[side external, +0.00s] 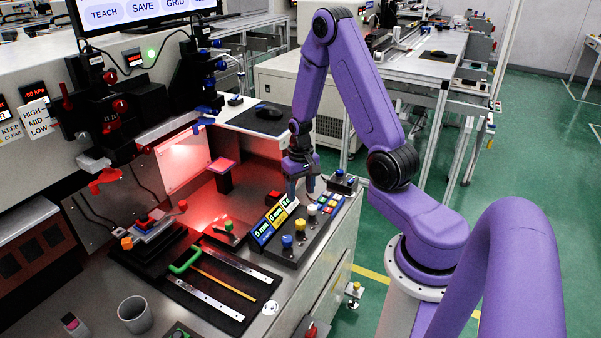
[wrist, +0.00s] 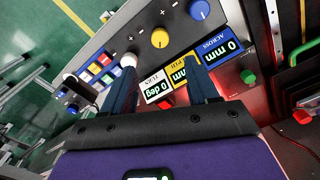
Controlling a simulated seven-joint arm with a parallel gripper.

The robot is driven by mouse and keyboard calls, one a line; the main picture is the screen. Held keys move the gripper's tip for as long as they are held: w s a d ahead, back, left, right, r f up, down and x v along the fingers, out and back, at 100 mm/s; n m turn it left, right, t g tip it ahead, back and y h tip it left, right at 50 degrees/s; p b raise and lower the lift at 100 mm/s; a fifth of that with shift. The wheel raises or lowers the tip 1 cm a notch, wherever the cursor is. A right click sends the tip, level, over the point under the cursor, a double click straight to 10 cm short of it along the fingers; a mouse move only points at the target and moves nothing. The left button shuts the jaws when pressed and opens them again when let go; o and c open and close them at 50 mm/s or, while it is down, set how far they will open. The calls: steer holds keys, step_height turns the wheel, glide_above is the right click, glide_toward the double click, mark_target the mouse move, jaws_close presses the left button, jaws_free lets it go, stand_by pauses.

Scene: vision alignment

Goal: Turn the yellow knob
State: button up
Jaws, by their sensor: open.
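The yellow knob (side external: 300,225) stands on a dark control box, between a blue knob (side external: 287,241) and a white knob (side external: 312,211). In the wrist view the yellow knob (wrist: 160,38) shows beyond my fingertips, with a white mark on its top. The blue knob (wrist: 199,10) is to its right and the white knob (wrist: 128,60) is by my left fingertip. My gripper (side external: 301,192) points down near the white-knob end of the box. In the wrist view my gripper (wrist: 159,66) is open, with nothing between its fingers.
Tilted displays (side external: 273,220) beside the knobs read 0 mm, 0 mm and 0 deg. Small coloured buttons (side external: 329,203) sit at the box's far end. A green knob (wrist: 248,77) is right of the displays. A black mat (side external: 215,283) with metal strips and a green-handled tool lies nearby.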

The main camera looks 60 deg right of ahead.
steer(key=shift+r, duration=2.8)
steer(key=s+a+r+n, duration=0.3)
steer(key=a+r+n, duration=0.15)
steer(key=a, duration=0.45)
steer(key=s+a+r+n, duration=0.3)
steer(key=a+n, duration=0.2)
steer(key=a, duration=0.4)
steer(key=s+a+r+n, duration=0.2)
steer(key=s+n, duration=0.2)
steer(key=s, duration=0.3)
steer(key=s+a+r+n, duration=0.2)
steer(key=s+a+n, duration=0.1)
steer(key=s, duration=0.5)
steer(key=shift+a+n, duration=0.15)
steer(key=shift+n, duration=0.5)
